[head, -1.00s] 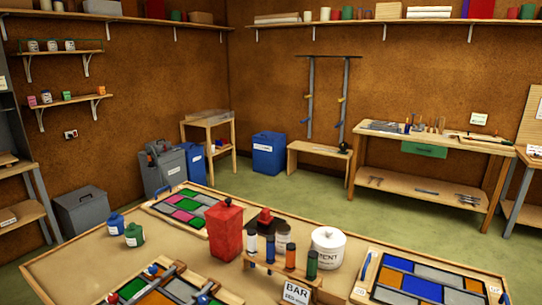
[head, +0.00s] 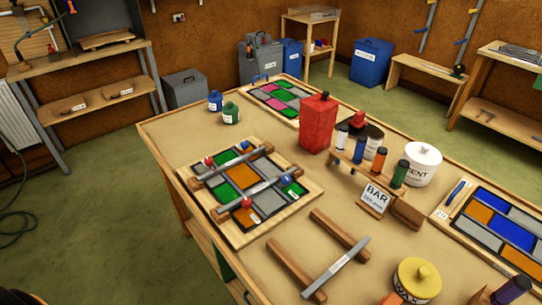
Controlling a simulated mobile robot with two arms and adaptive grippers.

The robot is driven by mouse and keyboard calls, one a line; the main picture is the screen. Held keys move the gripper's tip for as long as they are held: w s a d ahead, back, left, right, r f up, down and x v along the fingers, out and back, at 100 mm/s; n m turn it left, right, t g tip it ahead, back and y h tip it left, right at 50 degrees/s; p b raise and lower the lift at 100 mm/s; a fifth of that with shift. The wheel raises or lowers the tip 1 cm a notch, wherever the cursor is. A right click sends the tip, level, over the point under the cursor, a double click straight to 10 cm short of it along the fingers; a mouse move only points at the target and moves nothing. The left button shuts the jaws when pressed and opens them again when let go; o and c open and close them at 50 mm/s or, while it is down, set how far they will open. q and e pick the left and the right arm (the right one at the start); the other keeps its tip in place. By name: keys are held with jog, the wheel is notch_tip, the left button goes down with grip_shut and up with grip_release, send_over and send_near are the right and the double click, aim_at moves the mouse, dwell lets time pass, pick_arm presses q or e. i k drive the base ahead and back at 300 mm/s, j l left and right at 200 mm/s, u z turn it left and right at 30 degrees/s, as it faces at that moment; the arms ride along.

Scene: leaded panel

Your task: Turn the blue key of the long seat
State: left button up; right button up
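A wooden board (head: 236,242) holds a leaded panel of green, orange and grey panes, left of the table's middle. Two metal bars cross it: a far bar (head: 222,172) and a near, longer-looking bar (head: 262,187). A blue key (head: 285,181) sits by the right part of the near bar, and a red key (head: 247,203) nearer its left part. Another blue key (head: 245,145) and red key (head: 209,161) sit by the far bar. Small labels on the board are unreadable, so I cannot tell which is the long seat. Neither gripper shows.
A strip (head: 336,267) lies on two wooden bars in front. A red canister (head: 318,122), a rack of coloured tubes (head: 361,150) and a white cement pot (head: 423,163) stand behind. A yellow pot (head: 417,277) is near the front. Bare table (head: 185,137) lies left.

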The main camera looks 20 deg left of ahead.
aim_at(286, 178)
jog(key=j+z, duration=0.25)
jog(key=k+j+z, duration=0.25)
jog(key=j, duration=0.2)
jog(key=j+z, duration=0.25)
jog(key=k+j, duration=0.05)
jog(key=j, duration=0.05)
